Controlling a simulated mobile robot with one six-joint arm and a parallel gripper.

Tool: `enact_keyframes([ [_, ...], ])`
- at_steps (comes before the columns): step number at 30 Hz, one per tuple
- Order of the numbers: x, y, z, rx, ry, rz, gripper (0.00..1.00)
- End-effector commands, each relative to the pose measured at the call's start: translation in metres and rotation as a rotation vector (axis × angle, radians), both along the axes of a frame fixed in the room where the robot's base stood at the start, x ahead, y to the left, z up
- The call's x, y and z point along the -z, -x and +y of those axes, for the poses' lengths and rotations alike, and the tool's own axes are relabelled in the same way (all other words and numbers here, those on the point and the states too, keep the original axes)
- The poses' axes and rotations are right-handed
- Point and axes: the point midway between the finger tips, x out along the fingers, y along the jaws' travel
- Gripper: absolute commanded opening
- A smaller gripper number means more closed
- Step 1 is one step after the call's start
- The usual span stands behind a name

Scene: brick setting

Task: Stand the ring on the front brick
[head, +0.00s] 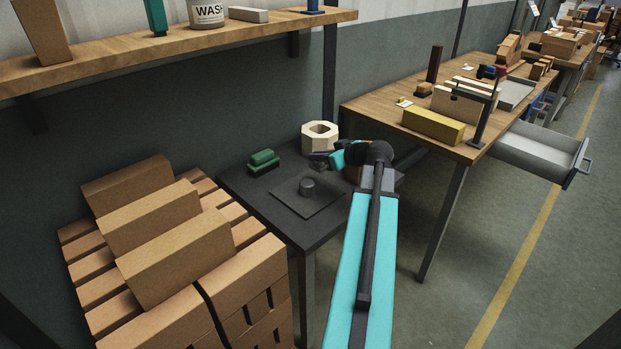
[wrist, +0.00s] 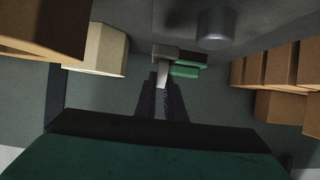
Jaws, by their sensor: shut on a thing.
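A cream six-sided ring with a round hole (head: 320,132) stands at the back of a low dark table (head: 240,190); what seems to be its side shows at left in the wrist view (wrist: 97,50). My gripper (head: 320,157) is over the table, just in front of that ring. In the wrist view its dark fingers (wrist: 161,85) are shut on a small pale grey piece (wrist: 163,72), whose full shape I cannot tell. Three bricks lie in a row on the stacked boxes at left: the front brick (head: 175,262), a middle one (head: 150,218) and a back one (head: 127,186).
A green block-like object (head: 263,162) and a dark plate (head: 318,205) with a round knob (head: 307,186) are on the dark table. A shelf (head: 180,45) overhangs the back. A wooden bench (head: 385,112) with an open drawer stands at right.

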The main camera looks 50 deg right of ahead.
Motion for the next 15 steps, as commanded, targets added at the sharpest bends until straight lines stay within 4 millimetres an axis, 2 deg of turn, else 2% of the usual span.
enact_keyframes([
  [1, 0.004, 0.012, -0.010, 0.008, 0.000, 0.000, 0.00],
  [6, 0.008, 0.038, -0.027, 0.013, 0.000, 0.000, 0.00],
  [10, 0.009, 0.047, -0.033, 0.016, 0.000, 0.000, 0.00],
  [15, 0.009, 0.049, -0.033, 0.015, 0.001, 0.000, 0.00],
])
